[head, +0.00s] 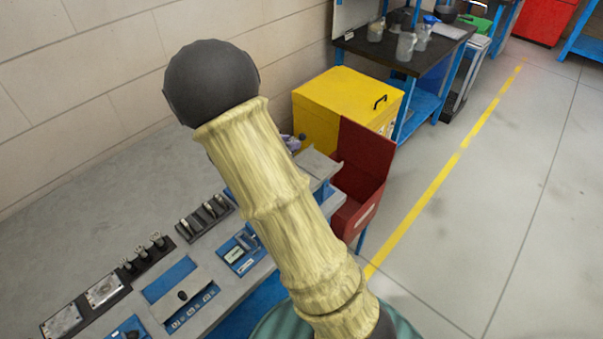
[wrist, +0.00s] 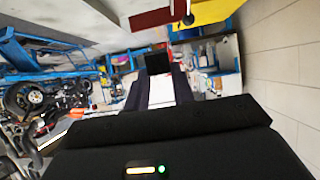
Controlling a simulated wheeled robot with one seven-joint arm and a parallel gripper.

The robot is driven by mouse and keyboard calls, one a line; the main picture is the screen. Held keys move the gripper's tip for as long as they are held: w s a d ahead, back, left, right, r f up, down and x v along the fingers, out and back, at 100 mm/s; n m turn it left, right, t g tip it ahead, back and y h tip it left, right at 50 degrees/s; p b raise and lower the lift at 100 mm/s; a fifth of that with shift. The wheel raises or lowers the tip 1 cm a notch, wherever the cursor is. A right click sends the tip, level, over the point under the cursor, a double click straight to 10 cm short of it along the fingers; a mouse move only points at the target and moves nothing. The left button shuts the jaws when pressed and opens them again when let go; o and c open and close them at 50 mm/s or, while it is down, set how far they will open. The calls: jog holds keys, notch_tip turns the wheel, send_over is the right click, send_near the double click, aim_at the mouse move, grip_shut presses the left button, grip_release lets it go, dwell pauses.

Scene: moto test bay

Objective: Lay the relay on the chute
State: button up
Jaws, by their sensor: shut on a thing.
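My gripper (wrist: 159,75) shows in the wrist view, its two dark fingers shut on a small black block, which looks like the relay (wrist: 158,62). The relay is held at the fingertips, clear of any surface that I can make out. In the head view my sleeved arm crosses the middle and hides the gripper and relay. A grey sloped plate, which looks like the chute (head: 319,164), lies at the bench's right end, just right of my arm, beside the red bin (head: 362,180). I see nothing lying on its visible part.
The grey bench (head: 75,220) carries switch panels and a blue-marked fixture (head: 180,292) along its front. A yellow cabinet (head: 335,100) stands behind the red bin. A dark-topped table (head: 400,50) with jars is farther back. The floor at right is open.

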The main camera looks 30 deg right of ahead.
notch_tip(320, 180, down, 6)
jog(key=shift+f, duration=0.1)
jog(key=shift+f, duration=1.8)
jog(key=shift+f, duration=0.2)
jog(key=o, duration=1)
jog(key=shift+c, duration=0.2)
jog(key=shift+r, duration=0.15)
